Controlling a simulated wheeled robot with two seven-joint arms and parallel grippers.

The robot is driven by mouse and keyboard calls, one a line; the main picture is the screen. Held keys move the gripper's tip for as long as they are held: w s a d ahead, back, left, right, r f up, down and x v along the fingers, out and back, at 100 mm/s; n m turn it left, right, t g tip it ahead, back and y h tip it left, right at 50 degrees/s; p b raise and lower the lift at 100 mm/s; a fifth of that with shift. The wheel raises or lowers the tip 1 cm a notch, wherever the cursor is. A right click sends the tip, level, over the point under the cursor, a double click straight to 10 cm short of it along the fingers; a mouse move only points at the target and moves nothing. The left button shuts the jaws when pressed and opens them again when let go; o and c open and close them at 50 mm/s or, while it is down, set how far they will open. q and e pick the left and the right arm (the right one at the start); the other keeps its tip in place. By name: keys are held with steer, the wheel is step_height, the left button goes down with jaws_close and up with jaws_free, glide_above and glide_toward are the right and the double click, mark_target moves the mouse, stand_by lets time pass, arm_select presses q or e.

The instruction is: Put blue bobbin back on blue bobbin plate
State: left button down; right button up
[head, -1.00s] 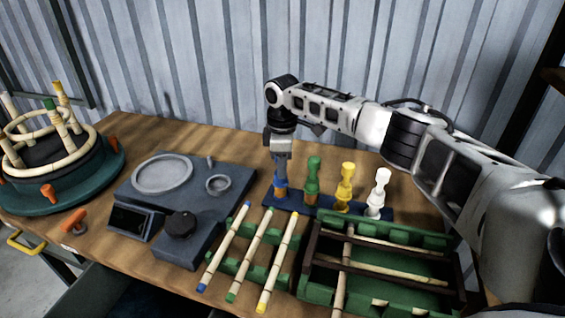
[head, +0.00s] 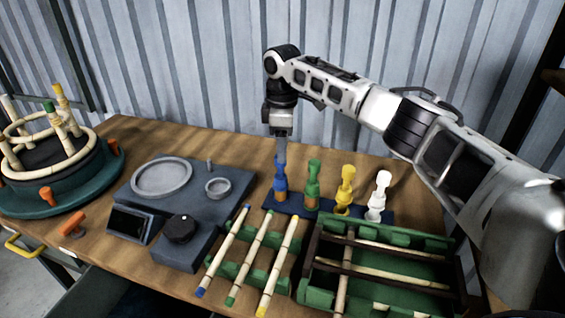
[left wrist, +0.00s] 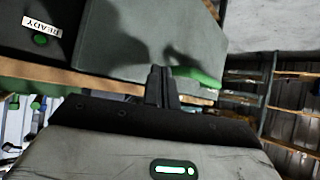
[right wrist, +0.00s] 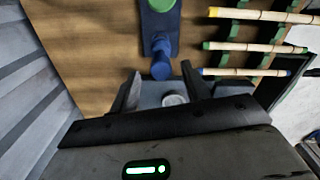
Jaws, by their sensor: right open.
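The blue bobbin (head: 280,184) stands upright at the left end of the dark blue bobbin plate (head: 328,212). In the right wrist view the blue bobbin (right wrist: 161,62) shows just beyond the fingertips, with nothing between them. My right gripper (head: 281,152) is open and empty, pointing down just above the bobbin's top; it also shows in the right wrist view (right wrist: 163,85). My left gripper (left wrist: 161,82) is out of the head view. In the left wrist view its fingers are close together with nothing seen between them.
Green (head: 313,185), yellow (head: 345,187) and white (head: 379,192) bobbins stand right of the blue one. A grey device (head: 187,200) is at the left. Rattan sticks on a green rack (head: 245,272) and a green tray (head: 440,290) are in front. A corrugated wall stands behind.

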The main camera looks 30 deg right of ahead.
step_height(320, 180, up, 6)
steer(key=shift+f, duration=0.25)
steer(key=shift+f, duration=0.1)
stand_by(0.4)
